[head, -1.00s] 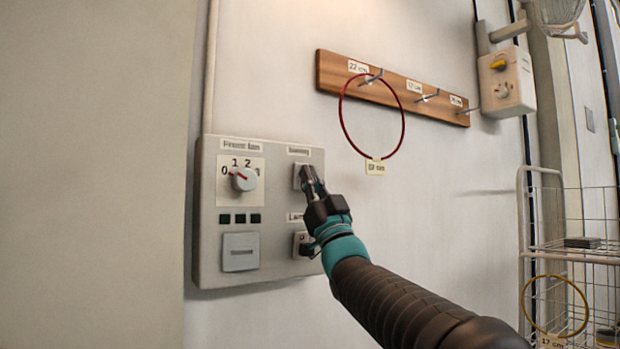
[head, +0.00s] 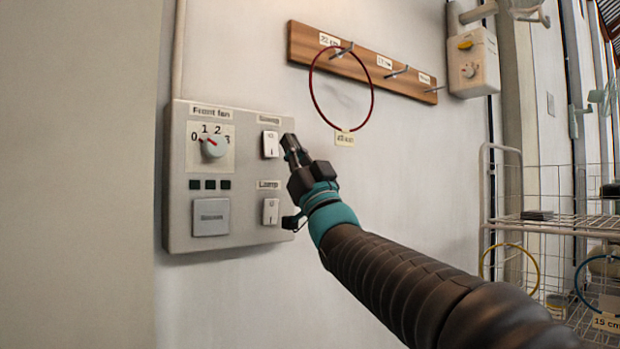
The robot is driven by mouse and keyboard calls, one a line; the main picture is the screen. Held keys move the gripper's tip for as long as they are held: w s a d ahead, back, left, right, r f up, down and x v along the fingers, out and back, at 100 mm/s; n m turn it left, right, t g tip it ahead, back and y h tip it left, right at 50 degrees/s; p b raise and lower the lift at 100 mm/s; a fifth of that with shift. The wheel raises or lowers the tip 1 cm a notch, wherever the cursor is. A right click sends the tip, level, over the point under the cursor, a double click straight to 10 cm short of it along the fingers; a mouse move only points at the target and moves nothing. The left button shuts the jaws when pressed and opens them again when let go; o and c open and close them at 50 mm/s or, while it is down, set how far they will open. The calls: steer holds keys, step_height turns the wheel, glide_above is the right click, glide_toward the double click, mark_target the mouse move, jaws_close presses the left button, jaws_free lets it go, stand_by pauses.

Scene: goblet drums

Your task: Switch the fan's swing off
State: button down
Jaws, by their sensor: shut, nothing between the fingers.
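The grey control panel (head: 180,225) is on the wall at the left in the head view. Its upper right rocker switch (head: 270,145) is white, under a blurred label that seems to read "Sweep" or "Swing". My gripper (head: 287,140) is shut and empty, its tips just right of that rocker; I cannot tell whether they touch it. The front fan knob (head: 214,146) has its red pointer toward the upper left, near 0 or 1. The lamp rocker (head: 270,211) is below, beside my wrist.
Small dark squares and a square grey plate (head: 211,217) sit on the panel's left half. A wooden hook rail (head: 390,75) holds a red ring (head: 372,100) to the right. A wall fan's control box (head: 472,62) is upper right, a wire rack (head: 500,225) lower right.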

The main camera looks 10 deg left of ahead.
steer(key=d+r+b+v, duration=0.1)
steer(key=v, duration=0.6)
steer(key=shift+s+d+f, duration=0.15)
steer(key=shift+s+d, duration=0.15)
steer(key=shift+s, duration=0.15)
